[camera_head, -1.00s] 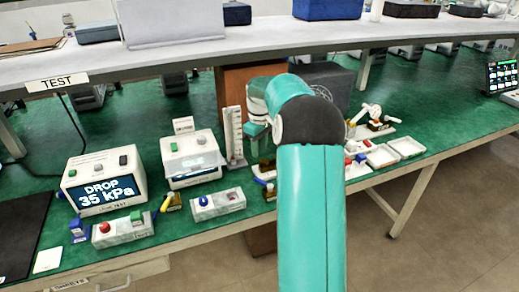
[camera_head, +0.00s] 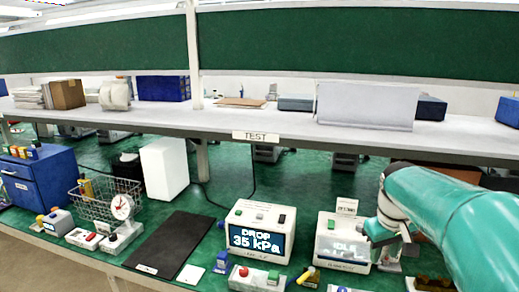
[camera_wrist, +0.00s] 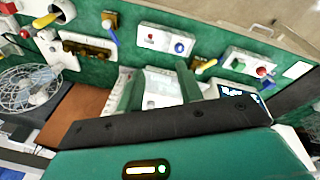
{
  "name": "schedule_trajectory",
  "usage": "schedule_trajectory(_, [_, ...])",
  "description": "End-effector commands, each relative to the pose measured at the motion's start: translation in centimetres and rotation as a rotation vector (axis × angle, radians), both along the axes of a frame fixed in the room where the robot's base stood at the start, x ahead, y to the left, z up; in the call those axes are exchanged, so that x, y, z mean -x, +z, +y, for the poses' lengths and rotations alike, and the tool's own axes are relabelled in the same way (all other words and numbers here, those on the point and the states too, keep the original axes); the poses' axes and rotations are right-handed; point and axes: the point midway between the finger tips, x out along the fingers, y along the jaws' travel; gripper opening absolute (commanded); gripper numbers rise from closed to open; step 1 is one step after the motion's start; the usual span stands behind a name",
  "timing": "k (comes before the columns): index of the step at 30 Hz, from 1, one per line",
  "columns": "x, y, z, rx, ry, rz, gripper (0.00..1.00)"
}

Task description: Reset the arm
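My teal arm comes in from the right of the head view, bent at a dark wrist joint. The white box (camera_wrist: 162,92) lies beyond the fingers. I cannot tell how far the fingers are from it.
A white box reading DROP 35 kPa (camera_head: 258,232) stands to the left. A black mat (camera_head: 172,245), wire basket (camera_head: 95,206) and blue drawer unit (camera_head: 38,180) are further left. Small switch boxes line the front edge. A grey shelf (camera_head: 230,124) runs above the bench.

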Motion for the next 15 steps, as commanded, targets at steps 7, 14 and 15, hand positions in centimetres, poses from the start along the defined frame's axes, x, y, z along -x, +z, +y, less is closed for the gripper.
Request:
schedule_trajectory(7, [6.9,1.9,6.6,-0.016,-0.043,-0.119,0.36])
schedule_trajectory(14, [13.5,1.2,10.9,-0.077,-0.087,-0.228,0.36])
schedule_trajectory(15, [14.6,0.9,11.5,-0.093,-0.093,-0.246,0.36])
